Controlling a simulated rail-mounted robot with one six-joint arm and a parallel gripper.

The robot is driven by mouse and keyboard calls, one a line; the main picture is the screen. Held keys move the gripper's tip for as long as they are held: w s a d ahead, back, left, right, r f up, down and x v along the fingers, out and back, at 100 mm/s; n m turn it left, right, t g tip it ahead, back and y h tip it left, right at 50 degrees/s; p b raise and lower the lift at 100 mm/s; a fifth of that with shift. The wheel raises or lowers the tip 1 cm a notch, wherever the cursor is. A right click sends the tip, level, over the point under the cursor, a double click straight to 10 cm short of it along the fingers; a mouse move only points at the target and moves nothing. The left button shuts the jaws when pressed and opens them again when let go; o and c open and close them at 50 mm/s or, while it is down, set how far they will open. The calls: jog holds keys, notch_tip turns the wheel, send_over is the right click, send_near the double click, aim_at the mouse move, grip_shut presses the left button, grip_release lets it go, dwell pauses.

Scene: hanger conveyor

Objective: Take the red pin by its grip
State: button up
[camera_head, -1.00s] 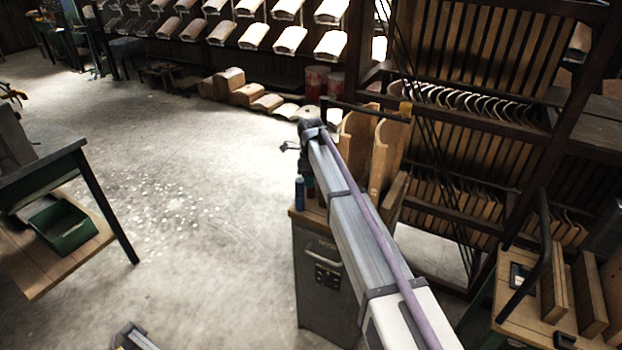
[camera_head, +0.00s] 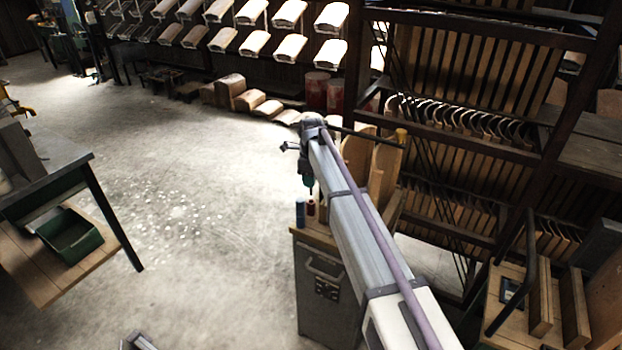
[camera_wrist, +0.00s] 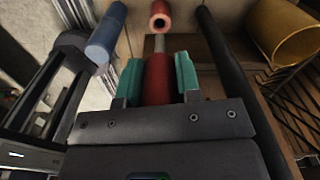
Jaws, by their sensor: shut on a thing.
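In the wrist view, my gripper (camera_wrist: 158,78) is shut on the red pin's grip (camera_wrist: 157,80), with a teal pad on each side. The pin's short grey shaft (camera_wrist: 159,43) points away toward a red ring-ended holder (camera_wrist: 160,18) with a dark opening. The shaft tip looks just clear of the holder, though contact is hard to judge. In the head view, my gripper (camera_head: 308,183) hangs above a grey cabinet (camera_head: 318,280). The red holder (camera_head: 311,208) stands on its top below; the held pin is too small to make out there.
A blue cylinder (camera_head: 300,213) stands beside the red holder and shows at upper left in the wrist view (camera_wrist: 107,33). A yellow hollow cylinder (camera_wrist: 285,32) is at upper right there. Wooden boards (camera_head: 385,165) stand close behind the cabinet.

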notch_tip(320, 180, up, 20)
jog(key=p, duration=1.8)
jog(key=shift+r, duration=0.15)
